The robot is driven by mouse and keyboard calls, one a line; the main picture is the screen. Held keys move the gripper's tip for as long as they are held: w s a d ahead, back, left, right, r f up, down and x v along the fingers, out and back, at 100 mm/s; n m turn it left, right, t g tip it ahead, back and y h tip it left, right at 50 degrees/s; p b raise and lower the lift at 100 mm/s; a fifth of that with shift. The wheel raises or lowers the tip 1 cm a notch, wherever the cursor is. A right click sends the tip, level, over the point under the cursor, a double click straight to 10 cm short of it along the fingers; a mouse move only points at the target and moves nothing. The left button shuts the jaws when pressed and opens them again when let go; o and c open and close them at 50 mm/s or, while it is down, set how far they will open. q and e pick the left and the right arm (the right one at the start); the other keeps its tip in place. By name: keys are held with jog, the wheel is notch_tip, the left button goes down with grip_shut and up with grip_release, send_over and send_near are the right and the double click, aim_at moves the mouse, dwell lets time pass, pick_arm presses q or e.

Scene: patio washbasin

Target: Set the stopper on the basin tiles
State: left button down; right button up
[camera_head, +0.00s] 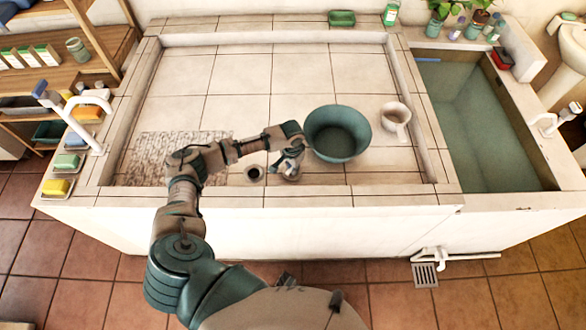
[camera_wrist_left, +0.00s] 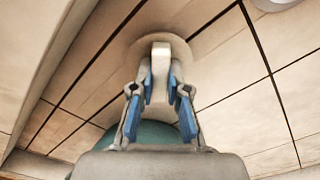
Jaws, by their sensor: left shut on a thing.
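My left gripper (camera_head: 290,163) is over the basin tiles (camera_head: 254,116), just left of the teal bowl and near the front wall. In the left wrist view its blue-padded fingers (camera_wrist_left: 161,82) are shut on the upright tab of the pale stopper (camera_wrist_left: 160,58). The stopper's round base spreads out beyond the fingertips, close to the tiles. I cannot tell whether it touches them. In the head view the gripper mostly hides the stopper. The dark drain hole (camera_head: 254,174) lies just left of the gripper. My right gripper is not in view.
The teal bowl (camera_head: 338,134) stands right beside the gripper, with a pale mug (camera_head: 396,119) further right. A ribbed washboard area (camera_head: 150,150) lies left. A low rim (camera_head: 409,100) separates the tiles from the deep water trough (camera_head: 480,125). The back tiles are clear.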

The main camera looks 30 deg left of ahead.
pick_arm(q)
jog(key=shift+f, duration=0.4)
pick_arm(e)
jog(key=shift+w, duration=0.1)
pick_arm(q)
jog(key=c, duration=1.2)
grip_release()
jog(key=shift+o, duration=0.2)
jog(key=shift+r, duration=0.35)
notch_tip(320, 180, up, 12)
jog(key=p, duration=0.1)
jog(key=shift+f+p, duration=0.25)
jog(key=shift+p, duration=0.05)
pick_arm(e)
jog(key=s, duration=0.1)
jog(key=s+f, duration=0.1)
jog(key=s, duration=0.1)
jog(key=shift+s+d+f, duration=0.2)
jog(key=shift+s+d, duration=0.15)
jog(key=shift+s, duration=0.05)
pick_arm(q)
jog(key=shift+s+f, duration=0.1)
